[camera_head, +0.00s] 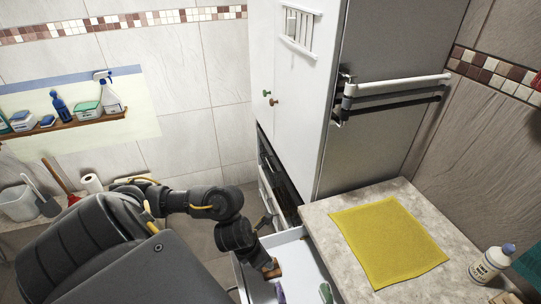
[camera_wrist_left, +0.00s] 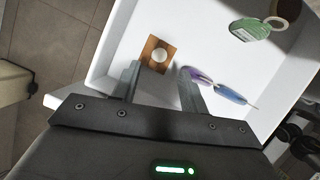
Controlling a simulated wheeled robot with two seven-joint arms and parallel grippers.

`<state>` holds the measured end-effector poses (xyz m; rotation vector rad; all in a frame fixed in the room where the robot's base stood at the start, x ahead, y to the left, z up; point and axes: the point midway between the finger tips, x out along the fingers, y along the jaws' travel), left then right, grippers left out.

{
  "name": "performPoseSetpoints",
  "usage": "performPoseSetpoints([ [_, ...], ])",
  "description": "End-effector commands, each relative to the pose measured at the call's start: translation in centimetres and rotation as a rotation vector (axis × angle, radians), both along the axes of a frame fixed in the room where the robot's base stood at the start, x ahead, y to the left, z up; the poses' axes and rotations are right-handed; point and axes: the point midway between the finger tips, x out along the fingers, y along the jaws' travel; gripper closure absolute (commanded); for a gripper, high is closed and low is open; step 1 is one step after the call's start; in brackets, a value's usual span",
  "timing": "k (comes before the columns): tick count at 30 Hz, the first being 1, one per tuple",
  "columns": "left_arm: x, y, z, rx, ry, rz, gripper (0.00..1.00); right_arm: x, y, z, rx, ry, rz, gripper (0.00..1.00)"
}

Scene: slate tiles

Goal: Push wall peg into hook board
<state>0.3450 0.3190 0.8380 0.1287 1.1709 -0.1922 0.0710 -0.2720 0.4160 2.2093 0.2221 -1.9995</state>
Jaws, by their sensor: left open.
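In the head view the same brown piece (camera_head: 274,271) shows near the drawer's left side. My left gripper (camera_wrist_left: 162,82) is open over the drawer, its two fingers apart, with the wooden plate just ahead of and between the fingertips. I cannot tell whether the fingers touch it. I cannot clearly identify the hook board. My right gripper is not in view.
A purple and blue item (camera_wrist_left: 222,87) and a green-labelled item (camera_wrist_left: 250,29) lie in the drawer. A stone counter (camera_head: 330,260) beside it holds a yellow cloth (camera_head: 390,240) and a white bottle (camera_head: 490,264). A tall white cabinet (camera_head: 290,90) with a slatted fixture (camera_head: 300,30) stands behind.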

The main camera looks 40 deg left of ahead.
Motion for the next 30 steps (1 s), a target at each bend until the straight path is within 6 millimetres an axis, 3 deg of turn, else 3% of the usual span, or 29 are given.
performPoseSetpoints([
  [3, 0.7, -0.2, -2.1, -0.001, 0.001, 0.003, 0.56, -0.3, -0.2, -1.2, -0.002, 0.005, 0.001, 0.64],
  [13, 1.3, -0.1, -3.2, 0.001, 0.000, 0.004, 0.56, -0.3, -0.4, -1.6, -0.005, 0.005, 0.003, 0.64],
  [22, 3.2, -0.5, -7.0, -0.001, 0.001, 0.005, 0.56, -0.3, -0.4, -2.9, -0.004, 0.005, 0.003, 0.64],
  [30, 3.5, -0.5, -7.5, 0.000, 0.000, 0.003, 0.56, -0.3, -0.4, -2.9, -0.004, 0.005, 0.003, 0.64],
])
